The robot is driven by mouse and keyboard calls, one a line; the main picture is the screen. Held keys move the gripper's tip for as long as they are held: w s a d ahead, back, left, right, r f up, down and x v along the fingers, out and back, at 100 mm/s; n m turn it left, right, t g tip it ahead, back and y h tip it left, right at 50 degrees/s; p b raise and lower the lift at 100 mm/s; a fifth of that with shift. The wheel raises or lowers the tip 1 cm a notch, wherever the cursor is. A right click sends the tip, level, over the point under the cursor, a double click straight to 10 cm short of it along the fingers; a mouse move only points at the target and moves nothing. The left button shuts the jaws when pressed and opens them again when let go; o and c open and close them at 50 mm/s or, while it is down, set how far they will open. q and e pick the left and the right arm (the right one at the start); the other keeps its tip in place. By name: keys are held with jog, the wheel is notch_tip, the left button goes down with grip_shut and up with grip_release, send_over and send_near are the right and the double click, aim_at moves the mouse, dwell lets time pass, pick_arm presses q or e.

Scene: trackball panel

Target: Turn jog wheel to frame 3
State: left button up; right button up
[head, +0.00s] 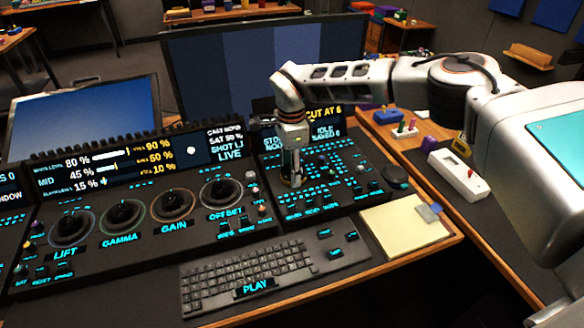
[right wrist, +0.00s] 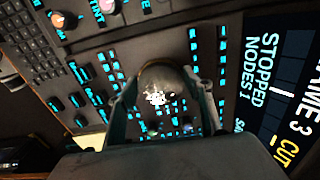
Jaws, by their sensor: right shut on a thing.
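My right gripper (head: 293,180) points down onto the right-hand section of the control panel (head: 345,200). In the right wrist view its two fingers (right wrist: 163,108) are closed around a dark round knob with white glints, which I take for the jog wheel (right wrist: 160,78). In the head view the gripper hides this knob. The status display (right wrist: 280,90) in the right wrist view reads "STOPPED", "NODES 1" and a partly cut-off "FRAME 3", with "CUT" in yellow. In the head view the display (head: 325,114) shows "CUT AT 6" and "IDLE", partly behind my arm. My left gripper is not in view.
Lit buttons surround the gripper. A dark round control (head: 395,175) sits at the panel's right end. Labelled trackballs (head: 122,215) are to the left. A keyboard (head: 245,275) and a yellow notepad (head: 405,225) lie in front. A white device (head: 457,172) stands on the right desk.

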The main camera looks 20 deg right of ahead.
jog(key=shift+m, duration=0.3)
jog(key=shift+f, duration=0.1)
jog(key=o, duration=1)
jog(key=shift+o, duration=0.4)
notch_tip(320, 180, up, 12)
jog(key=shift+s, duration=0.1)
